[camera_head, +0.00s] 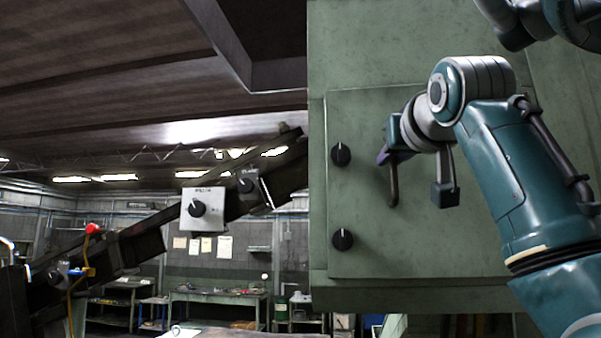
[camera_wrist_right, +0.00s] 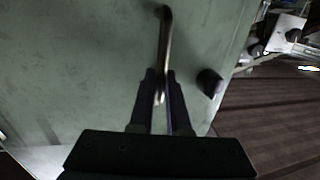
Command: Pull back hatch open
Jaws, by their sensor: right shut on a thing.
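The hatch (camera_head: 365,245) is a flat green panel on the front of a large green machine housing. It looks flush with the housing. Two black knobs sit along its left edge, an upper one (camera_head: 341,154) and a lower one (camera_head: 342,239). A dark metal bar handle (camera_head: 393,187) stands on the hatch, right of the knobs. My right gripper (camera_head: 386,157) is at the handle's upper part. In the right wrist view, the gripper's two dark fingers (camera_wrist_right: 160,88) are closed around the handle (camera_wrist_right: 165,40). My left gripper is not in view.
A dark sloping conveyor (camera_head: 135,250) with a grey switch box (camera_head: 202,208) and a red button (camera_head: 93,229) stands left of the housing. Workbenches (camera_head: 218,294) are far behind. The space in front of the hatch's left edge looks free.

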